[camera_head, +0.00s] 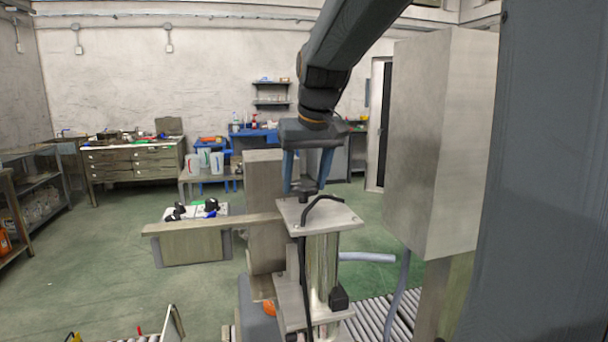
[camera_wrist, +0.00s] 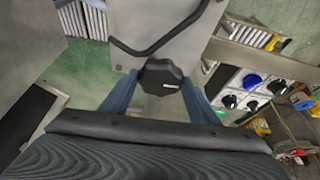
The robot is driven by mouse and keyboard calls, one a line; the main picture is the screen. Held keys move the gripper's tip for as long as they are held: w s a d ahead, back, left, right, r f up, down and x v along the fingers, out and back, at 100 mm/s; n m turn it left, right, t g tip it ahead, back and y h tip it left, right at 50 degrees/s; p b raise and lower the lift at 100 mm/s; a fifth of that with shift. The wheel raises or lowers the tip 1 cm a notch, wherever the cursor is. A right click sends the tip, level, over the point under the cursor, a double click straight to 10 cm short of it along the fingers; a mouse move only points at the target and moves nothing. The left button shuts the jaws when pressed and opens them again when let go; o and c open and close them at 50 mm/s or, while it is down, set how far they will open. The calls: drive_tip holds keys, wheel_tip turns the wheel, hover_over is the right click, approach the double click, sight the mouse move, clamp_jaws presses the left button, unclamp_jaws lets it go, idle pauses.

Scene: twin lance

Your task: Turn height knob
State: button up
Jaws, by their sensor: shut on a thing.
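The height knob is a black, lobed knob (camera_wrist: 162,74) on top of a grey metal plate (camera_wrist: 150,22) in the wrist view. In the head view the knob (camera_head: 307,190) is small and dark on the top plate (camera_head: 345,216) of an upright metal column. My gripper (camera_head: 306,188) points straight down over the plate, with one blue finger on each side of the knob. In the wrist view my gripper (camera_wrist: 161,80) has its fingers on the knob's left and right sides, shut on it. Exact finger contact is partly hidden.
A bent black handle (camera_head: 322,203) rises from the plate close to the knob. A long beam (camera_head: 205,227) runs left from the column. A large grey cabinet (camera_head: 430,140) stands close on the right.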

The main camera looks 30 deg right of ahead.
drive_tip(key=n+y, duration=0.1)
drive_tip(key=n, duration=0.1)
drive_tip(key=n+p, duration=0.1)
drive_tip(key=n, duration=0.1)
drive_tip(key=shift+w+d+n+y, duration=0.1)
drive_tip(key=shift+d+n+y, duration=0.1)
drive_tip(key=shift+n+y, duration=0.15)
drive_tip(key=n+y, duration=0.1)
drive_tip(key=n, duration=0.1)
drive_tip(key=n+g+y, duration=0.1)
drive_tip(key=n, duration=0.2)
drive_tip(key=shift+w+d, duration=0.15)
drive_tip(key=n+g+y, duration=0.1)
drive_tip(key=n, duration=0.4)
drive_tip(key=shift+w+d+p, duration=0.1)
drive_tip(key=shift+p, duration=0.2)
drive_tip(key=n+g+p, duration=0.1)
drive_tip(key=n+g, duration=0.1)
drive_tip(key=n, duration=0.2)
drive_tip(key=shift+w+r+n, duration=0.1)
drive_tip(key=shift+w+n, duration=0.05)
drive_tip(key=shift+n, duration=0.2)
drive_tip(key=shift+y, duration=0.25)
drive_tip(key=o, duration=1.1)
drive_tip(key=shift+b+v, duration=0.9)
drive_tip(key=shift+v, duration=2.95)
